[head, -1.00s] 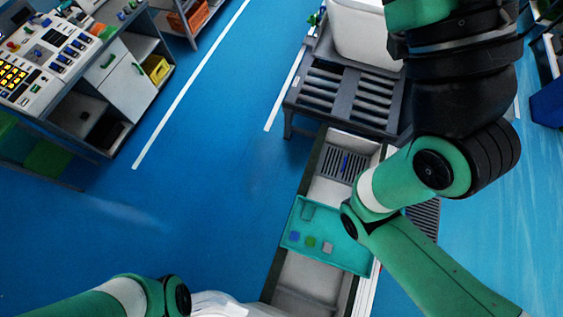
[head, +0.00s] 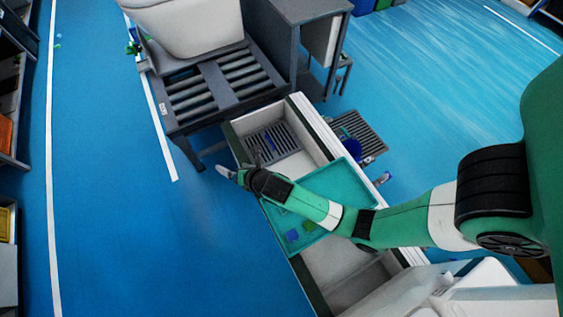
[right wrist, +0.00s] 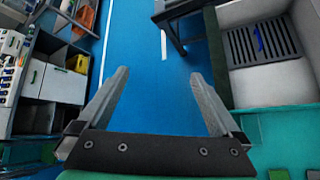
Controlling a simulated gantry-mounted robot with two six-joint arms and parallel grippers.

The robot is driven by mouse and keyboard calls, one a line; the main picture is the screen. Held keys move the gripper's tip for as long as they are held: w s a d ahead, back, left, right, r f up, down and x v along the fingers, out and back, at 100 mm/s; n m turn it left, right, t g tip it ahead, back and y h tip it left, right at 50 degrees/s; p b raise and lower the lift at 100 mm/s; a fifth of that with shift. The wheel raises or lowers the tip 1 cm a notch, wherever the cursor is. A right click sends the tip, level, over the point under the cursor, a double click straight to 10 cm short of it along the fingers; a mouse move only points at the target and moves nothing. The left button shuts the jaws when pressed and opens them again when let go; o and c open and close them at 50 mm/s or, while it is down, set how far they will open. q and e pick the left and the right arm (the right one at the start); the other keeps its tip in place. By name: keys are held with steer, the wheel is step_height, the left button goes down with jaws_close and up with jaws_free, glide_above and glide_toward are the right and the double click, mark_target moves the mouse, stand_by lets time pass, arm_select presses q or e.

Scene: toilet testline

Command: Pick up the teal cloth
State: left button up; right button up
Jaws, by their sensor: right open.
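A teal tray (head: 341,188) lies across the long bench trough in the head view; its edge also shows at the lower right of the right wrist view (right wrist: 285,128). A blue piece (head: 292,236) and a green piece (head: 309,226) lie on it. My right forearm crosses above the tray and covers part of it. I cannot make out the teal cloth now; it may be hidden by that arm. My right gripper (head: 224,173) is open and empty, beyond the tray's left side by the trough edge. It also shows in the right wrist view (right wrist: 158,76). My left gripper is out of view.
A slotted grey grate (head: 273,143) with a blue item sits in the trough beyond the tray. A roller table (head: 215,92) carrying a white toilet part (head: 192,28) stands behind. Blue floor (head: 110,200) to the left is clear.

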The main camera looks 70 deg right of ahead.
steer(key=s+f+n+g+b, duration=0.2)
steer(key=s+f+g+b, duration=0.15)
steer(key=s+f, duration=0.85)
steer(key=s+f+n+g+b, duration=0.3)
steer(key=s+f, duration=0.5)
steer(key=f, duration=0.8)
steer(key=shift+m+t, duration=0.55)
steer(key=shift+m, duration=0.05)
steer(key=b+x, duration=0.1)
steer(key=x, duration=0.1)
steer(key=b+x, duration=0.4)
steer(key=shift+w+d+f, duration=0.15)
steer(key=shift+w+d, duration=0.1)
steer(key=shift+d, duration=0.2)
steer(key=shift+w+d, duration=0.1)
steer(key=b+x, duration=0.4)
steer(key=x, duration=0.1)
steer(key=shift+w+f, duration=0.1)
steer(key=shift+f, duration=0.05)
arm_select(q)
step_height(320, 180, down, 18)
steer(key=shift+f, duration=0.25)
arm_select(e)
steer(key=shift+f, duration=0.15)
